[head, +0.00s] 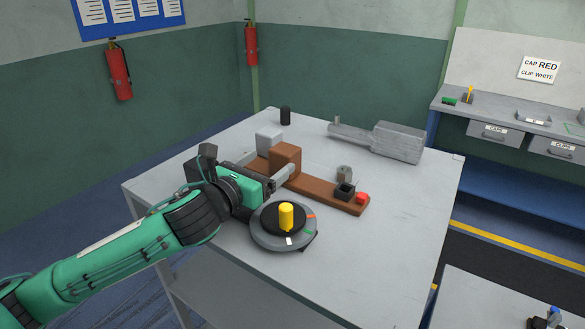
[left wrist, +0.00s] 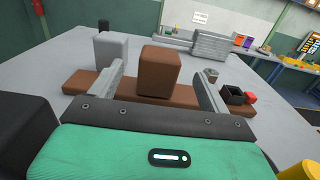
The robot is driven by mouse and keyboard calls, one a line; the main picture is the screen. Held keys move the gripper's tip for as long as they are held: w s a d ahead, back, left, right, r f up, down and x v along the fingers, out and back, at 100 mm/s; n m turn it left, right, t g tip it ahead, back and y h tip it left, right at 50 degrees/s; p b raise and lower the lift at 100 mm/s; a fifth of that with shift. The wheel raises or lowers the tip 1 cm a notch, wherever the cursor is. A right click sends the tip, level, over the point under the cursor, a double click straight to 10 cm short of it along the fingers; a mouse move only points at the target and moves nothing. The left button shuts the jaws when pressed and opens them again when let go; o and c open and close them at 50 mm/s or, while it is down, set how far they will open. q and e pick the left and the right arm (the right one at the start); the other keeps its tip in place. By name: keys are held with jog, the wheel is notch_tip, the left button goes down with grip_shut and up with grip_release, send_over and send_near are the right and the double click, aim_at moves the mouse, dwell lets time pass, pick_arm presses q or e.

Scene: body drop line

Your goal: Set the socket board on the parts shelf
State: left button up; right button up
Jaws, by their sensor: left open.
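The socket board (head: 325,192) is a long brown board lying flat on the grey table. A brown block (head: 285,160) stands on it, and a black square socket (head: 345,191) and a red piece (head: 361,198) sit near its right end. My left gripper (head: 272,168) is open at the brown block. In the left wrist view its fingers lie left and right of the brown block (left wrist: 160,72), with a gap on each side. A grey block (left wrist: 111,49) stands left of the left finger. My right gripper is not in view.
A round grey-black dial with a yellow knob (head: 286,216) stands close in front of my left gripper. A grey metal tool (head: 397,142), a small grey cylinder (head: 344,173) and a black cylinder (head: 285,116) are on the table (head: 390,250). A bench with labelled drawers (head: 495,133) stands at right.

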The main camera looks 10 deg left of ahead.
aim_at(279, 152)
pick_arm(q)
jog(key=shift+w+d+r, duration=0.15)
jog(key=shift+w, duration=0.1)
jog(key=shift+w+d+r+p, duration=0.15)
jog(key=shift+w+p, duration=0.15)
jog(key=shift+p, duration=0.15)
jog(key=p+x, duration=0.1)
jog(key=x, duration=0.2)
jog(key=shift+w+d+r+p, duration=0.1)
jog(key=shift+w+p, duration=0.1)
jog(key=shift+p, duration=0.2)
jog(key=shift+w+d, duration=0.2)
jog(key=shift+w, duration=0.2)
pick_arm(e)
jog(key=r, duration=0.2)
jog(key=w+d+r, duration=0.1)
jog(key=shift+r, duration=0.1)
pick_arm(q)
jog(key=shift+c, duration=0.4)
grip_shut()
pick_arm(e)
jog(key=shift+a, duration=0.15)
